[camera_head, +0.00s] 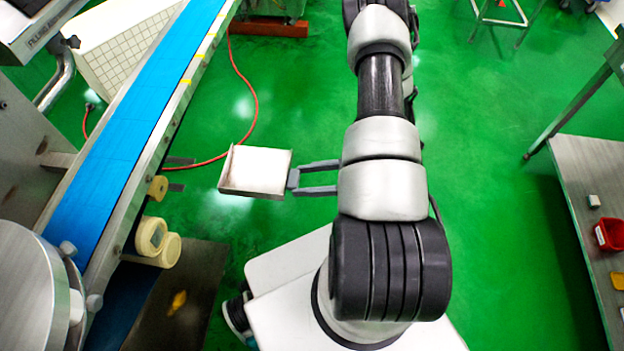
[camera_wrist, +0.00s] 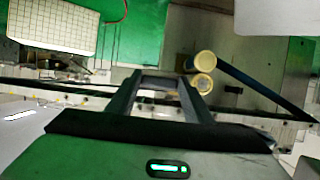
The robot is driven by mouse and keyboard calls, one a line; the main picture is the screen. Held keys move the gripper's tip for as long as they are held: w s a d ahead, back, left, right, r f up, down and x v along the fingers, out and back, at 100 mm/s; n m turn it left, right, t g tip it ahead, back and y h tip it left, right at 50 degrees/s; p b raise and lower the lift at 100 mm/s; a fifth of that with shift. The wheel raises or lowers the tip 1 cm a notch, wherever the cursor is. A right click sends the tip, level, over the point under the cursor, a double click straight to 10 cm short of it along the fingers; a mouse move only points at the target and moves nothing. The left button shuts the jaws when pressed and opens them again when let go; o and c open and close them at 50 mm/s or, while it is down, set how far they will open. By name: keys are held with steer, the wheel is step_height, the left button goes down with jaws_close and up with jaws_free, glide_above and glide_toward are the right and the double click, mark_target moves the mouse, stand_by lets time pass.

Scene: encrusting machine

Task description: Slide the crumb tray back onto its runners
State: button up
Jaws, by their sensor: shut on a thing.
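The crumb tray (camera_head: 258,170) is a shallow pale metal tray with raised edges, held roughly level in the head view. My gripper (camera_head: 294,180) reaches leftward from behind my arm and is shut on the grey tab at the tray's right side. Two short dark runners (camera_head: 178,161) project from the conveyor's side, left of the tray. A visible gap of green floor lies between them and the tray. In the wrist view my gripper's fingers (camera_wrist: 163,82) close around a grey piece; the tray itself is hard to make out there.
The blue-belted conveyor (camera_head: 130,120) runs along the left. Cream round knobs (camera_head: 151,236) stick out from its side below the runners. A red hose (camera_head: 250,95) curves over the floor behind the tray. A steel bench (camera_head: 590,170) stands at the right.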

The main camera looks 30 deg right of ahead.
steer(key=x, duration=0.2)
steer(key=b+x, duration=0.1)
steer(key=x, duration=0.3)
steer(key=shift+a+r+b, duration=0.2)
steer(key=shift+r+b, duration=0.1)
steer(key=shift+r, duration=0.05)
steer(key=w+a+b, duration=0.1)
steer(key=w+a, duration=0.5)
steer(key=a, duration=0.3)
steer(key=w+a+b, duration=0.1)
steer(key=w+a, duration=0.5)
steer(key=a, duration=0.3)
steer(key=shift+w+a+f, duration=0.2)
steer(key=shift+a, duration=0.05)
steer(key=shift+f+b, duration=0.25)
steer(key=shift+b, duration=0.05)
stand_by(0.6)
steer(key=o, duration=1.3)
steer(key=p+v, duration=0.3)
steer(key=v, duration=1.4)
steer(key=shift+s+d, duration=0.15)
steer(key=shift+d, duration=0.1)
